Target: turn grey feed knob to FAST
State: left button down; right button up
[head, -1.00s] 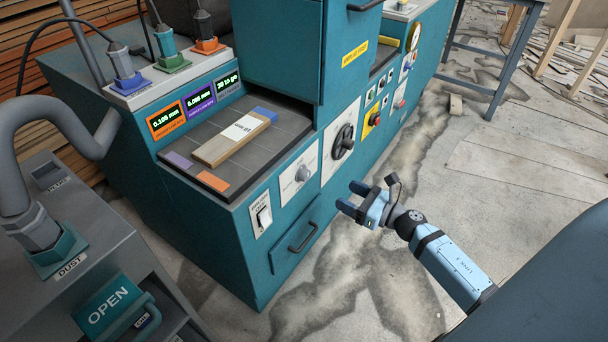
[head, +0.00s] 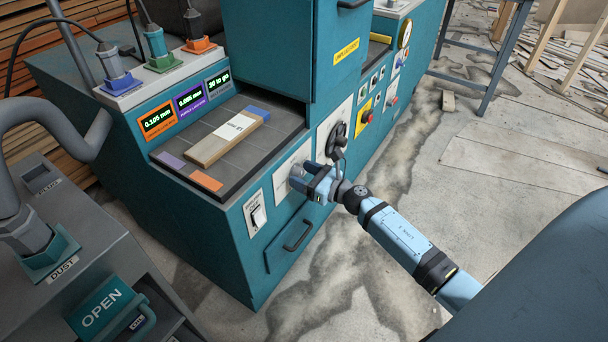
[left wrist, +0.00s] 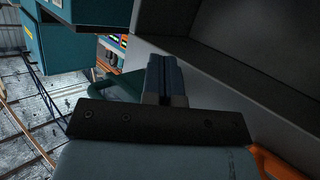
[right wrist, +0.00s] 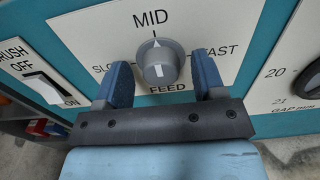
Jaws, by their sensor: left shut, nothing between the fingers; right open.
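The grey feed knob (right wrist: 160,62) sits on a white panel in the right wrist view, marked MID above, FAST (right wrist: 224,50) to the right and SLOW to the left. White marks on its top edge and face line up roughly with MID. My right gripper (right wrist: 161,68) is open, one finger on each side of the knob; I cannot tell whether they touch it. In the head view my right gripper (head: 305,172) is at the feed panel (head: 281,184) and mostly hides the knob. My left gripper (left wrist: 166,62) is shut and empty in the left wrist view.
A brush switch (right wrist: 42,88) is left of the knob, and a gap dial (right wrist: 312,78) is to the right. The drawer handle (head: 298,236) is below. A black handwheel (head: 337,138) stands close beside my right gripper. Open floor lies right of the machine.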

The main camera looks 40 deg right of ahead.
jog(key=c, duration=0.9)
